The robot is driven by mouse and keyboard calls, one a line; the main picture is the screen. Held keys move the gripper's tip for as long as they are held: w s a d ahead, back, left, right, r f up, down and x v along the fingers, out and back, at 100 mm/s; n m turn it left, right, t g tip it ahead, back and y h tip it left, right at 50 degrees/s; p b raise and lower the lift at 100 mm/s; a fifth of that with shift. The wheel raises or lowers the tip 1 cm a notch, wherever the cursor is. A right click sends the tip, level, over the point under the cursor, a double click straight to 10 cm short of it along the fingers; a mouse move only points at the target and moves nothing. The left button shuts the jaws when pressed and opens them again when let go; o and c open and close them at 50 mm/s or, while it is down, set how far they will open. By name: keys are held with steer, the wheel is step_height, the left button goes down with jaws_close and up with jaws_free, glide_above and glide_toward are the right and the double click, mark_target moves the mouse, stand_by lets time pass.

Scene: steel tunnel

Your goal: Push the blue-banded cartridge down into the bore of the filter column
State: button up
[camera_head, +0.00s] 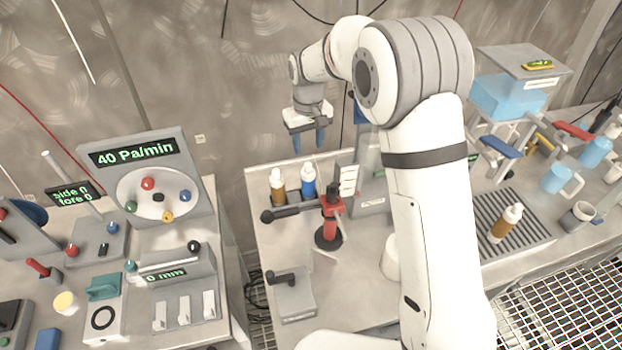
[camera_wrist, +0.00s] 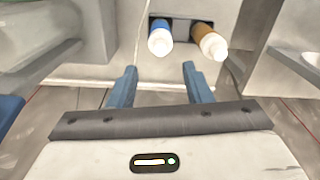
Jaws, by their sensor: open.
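A blue cartridge with a white top (camera_head: 308,182) stands upright at the back of the middle table. It also shows in the wrist view (camera_wrist: 160,42), beside an amber cartridge with a white top (camera_head: 277,190), which shows there too (camera_wrist: 205,38). My gripper (camera_head: 309,147) is open and empty, its blue fingers pointing down. It appears above and behind the two cartridges in the head view. In the wrist view, both cartridges lie beyond the fingertips (camera_wrist: 160,70). I cannot tell which fixture is the filter column, and no bore is clearly visible.
A red clamp stand with a dark base (camera_head: 328,232) and a grey block with a black handle (camera_head: 294,295) are in front of the cartridges. My arm hides part of the middle table.

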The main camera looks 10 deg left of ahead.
mark_target(308, 164)
step_height(308, 164, down, 8)
steer(key=b, duration=0.4)
steer(key=shift+r, duration=0.35)
steer(key=shift+s, duration=0.1)
jaws_close()
